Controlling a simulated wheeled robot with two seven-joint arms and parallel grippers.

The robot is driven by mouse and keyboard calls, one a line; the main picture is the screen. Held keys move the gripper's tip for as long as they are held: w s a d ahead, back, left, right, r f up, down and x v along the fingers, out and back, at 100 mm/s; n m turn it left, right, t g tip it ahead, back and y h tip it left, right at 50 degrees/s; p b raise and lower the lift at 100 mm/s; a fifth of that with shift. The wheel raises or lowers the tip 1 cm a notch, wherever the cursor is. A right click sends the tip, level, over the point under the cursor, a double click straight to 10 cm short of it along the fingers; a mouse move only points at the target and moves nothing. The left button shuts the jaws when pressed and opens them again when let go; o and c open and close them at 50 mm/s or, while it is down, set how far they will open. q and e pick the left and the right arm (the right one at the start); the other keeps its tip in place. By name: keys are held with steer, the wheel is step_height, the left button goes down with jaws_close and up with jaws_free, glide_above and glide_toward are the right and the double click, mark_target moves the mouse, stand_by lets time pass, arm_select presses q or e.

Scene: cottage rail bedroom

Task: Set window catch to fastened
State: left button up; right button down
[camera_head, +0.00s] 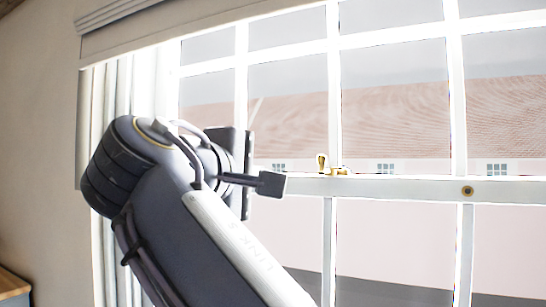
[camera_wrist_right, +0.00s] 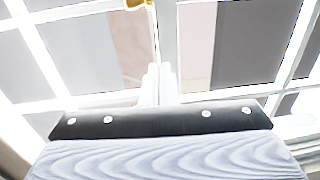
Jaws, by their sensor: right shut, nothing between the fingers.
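The brass window catch (camera_head: 340,171) sits on the white meeting rail (camera_head: 410,188) of the sash window in the head view. Its small lever (camera_head: 322,162) stands up at the left end of the catch; whether it is fastened I cannot tell. My right gripper (camera_head: 272,184) is to the left of the catch, apart from it in the picture and slightly lower. Its fingers (camera_wrist_right: 157,84) are shut and empty in the right wrist view, where part of the brass catch (camera_wrist_right: 138,3) shows at the top edge. My left gripper is not in view.
A brass round fitting (camera_head: 467,191) is on the rail farther right. White glazing bars (camera_head: 333,85) cross the panes. A wooden furniture corner (camera_head: 12,285) shows at lower left.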

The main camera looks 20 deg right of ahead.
steer(key=shift+h, duration=0.6)
steer(key=s+a+r, duration=0.2)
steer(key=r, duration=0.1)
steer(key=shift+w, duration=0.1)
steer(key=w+d+p, duration=0.2)
steer(key=w+d, duration=0.2)
steer(key=d, duration=0.7)
steer(key=shift+f, duration=0.2)
steer(key=shift+s, duration=0.15)
